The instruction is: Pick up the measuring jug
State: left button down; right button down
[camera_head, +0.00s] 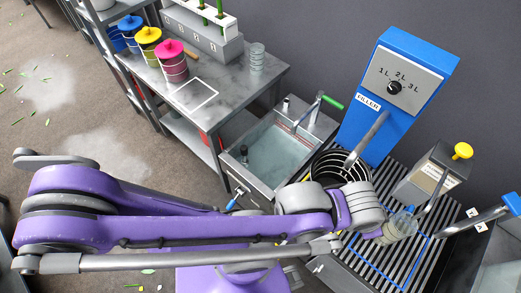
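A clear, see-through vessel that looks like the measuring jug (403,222) stands over the slatted grate on the right, near a blue outlined square. The end of my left arm reaches across the picture from the left to this vessel. My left gripper (378,234) is right beside the vessel's left side. The grey wrist links hide most of its fingers, so I cannot tell whether they touch or grip it. My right gripper is not in view.
The blue filler (385,95) with its spout and a dark round bucket (340,168) stand behind the wrist. A grey dispenser (432,172) with a yellow knob is close behind the vessel. A sink (275,155) and a table (225,90) with lidded buckets lie further left.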

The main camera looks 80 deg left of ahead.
aim_at(401, 226)
jog(key=u, duration=2.55)
jog(key=z, duration=1.75)
jog(key=l+z, duration=0.25)
jog(key=l, duration=0.15)
jog(key=l+z, duration=0.3)
jog(key=k+l, duration=0.05)
jog(key=l, duration=0.05)
